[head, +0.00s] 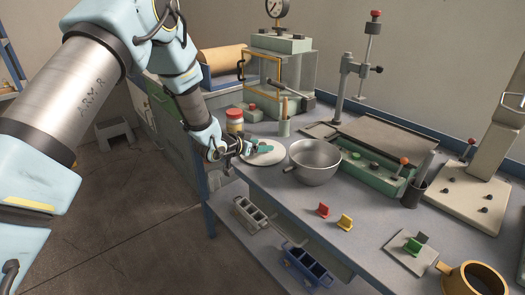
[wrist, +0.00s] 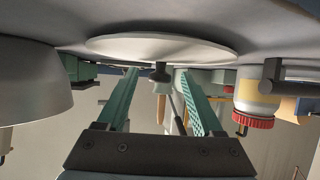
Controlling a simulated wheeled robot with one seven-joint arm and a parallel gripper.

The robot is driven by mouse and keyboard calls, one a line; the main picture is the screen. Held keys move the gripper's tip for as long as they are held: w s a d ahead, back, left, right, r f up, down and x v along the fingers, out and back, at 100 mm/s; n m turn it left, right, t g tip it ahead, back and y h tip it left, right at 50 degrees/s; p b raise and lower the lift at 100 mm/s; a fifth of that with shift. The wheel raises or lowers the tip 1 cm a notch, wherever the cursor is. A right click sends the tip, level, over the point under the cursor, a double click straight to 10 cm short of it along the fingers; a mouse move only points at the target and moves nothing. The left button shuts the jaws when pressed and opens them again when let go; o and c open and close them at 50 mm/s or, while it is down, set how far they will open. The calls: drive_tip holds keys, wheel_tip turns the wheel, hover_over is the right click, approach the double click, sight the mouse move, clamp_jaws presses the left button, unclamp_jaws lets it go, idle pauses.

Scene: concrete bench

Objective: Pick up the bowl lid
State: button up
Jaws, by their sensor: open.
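The bowl lid is a pale, shallow disc (head: 272,158) lying on the bench just left of the metal bowl (head: 315,163). In the wrist view, which appears upside down, the lid (wrist: 160,47) shows its dark knob (wrist: 160,73). My gripper (head: 262,148) is at the lid, low over it. In the wrist view its two green fingers (wrist: 158,78) are spread, with the knob between their tips and a gap on each side. The gripper is open and holds nothing. The bowl's side (wrist: 30,85) fills the left of the wrist view.
A jar with a red cap (head: 235,122) stands close behind my gripper; it shows at right in the wrist view (wrist: 257,95). A cup holding sticks (head: 284,127) stands behind the lid. Red (head: 323,210) and yellow (head: 345,221) pieces lie in front of the bowl.

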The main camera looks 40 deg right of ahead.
clamp_jaws()
idle(0.4)
